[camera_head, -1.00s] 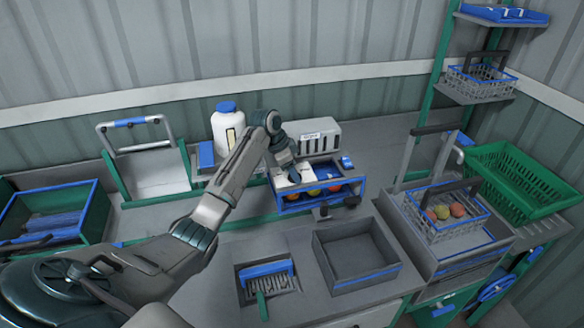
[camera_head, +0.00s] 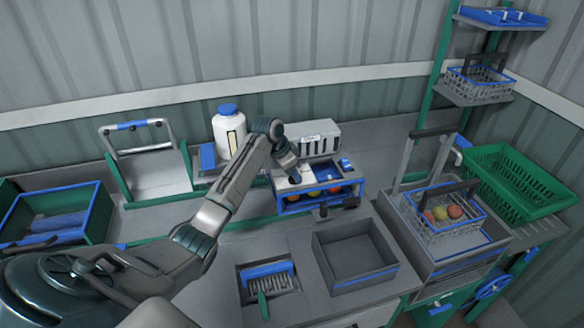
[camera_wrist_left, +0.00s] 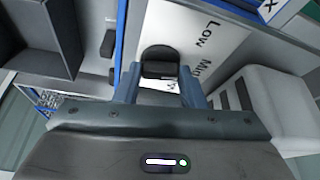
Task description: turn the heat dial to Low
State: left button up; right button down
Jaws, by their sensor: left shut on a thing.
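The dark heat dial (camera_wrist_left: 160,57) shows in the left wrist view on a pale panel (camera_wrist_left: 190,22). The word Low is printed to its right, with a second, partly hidden word beginning "M" below it. My left gripper (camera_wrist_left: 159,76) has its two fingers on either side of the dial and is shut on it. I cannot tell which mark the dial points to. In the head view my left gripper (camera_head: 291,174) reaches down over the blue-framed unit (camera_head: 317,200) and hides the dial. My right gripper is not in view.
A white bottle with a blue cap (camera_head: 229,133) stands left of the gripper, and a grey slotted box (camera_head: 314,138) stands behind it. An empty grey bin (camera_head: 386,275) and a blue-backed brush (camera_head: 266,270) are in front. A wire basket (camera_head: 440,226) with fruit stands right.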

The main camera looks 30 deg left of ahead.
pick_arm(q)
jog(key=shift+d+r+n+t+y+p, duration=0.1)
jog(key=shift+r+n+t+y+p, duration=0.2)
jog(key=shift+n+p, duration=0.55)
jog(key=shift+f+n+y, duration=0.1)
jog(key=shift+n+y, duration=0.3)
jog(key=shift+n, duration=0.65)
jog(key=n+y, duration=0.1)
jog(key=n, duration=0.2)
jog(key=shift+d+p, duration=0.2)
jog(key=shift+p, duration=0.1)
jog(key=shift+n+y, duration=0.6)
jog(key=shift+n, duration=0.6)
jog(key=shift+w+d, duration=0.1)
jog(key=shift+n, duration=0.3)
jog(key=o, duration=1)
jog(key=shift+f, duration=0.1)
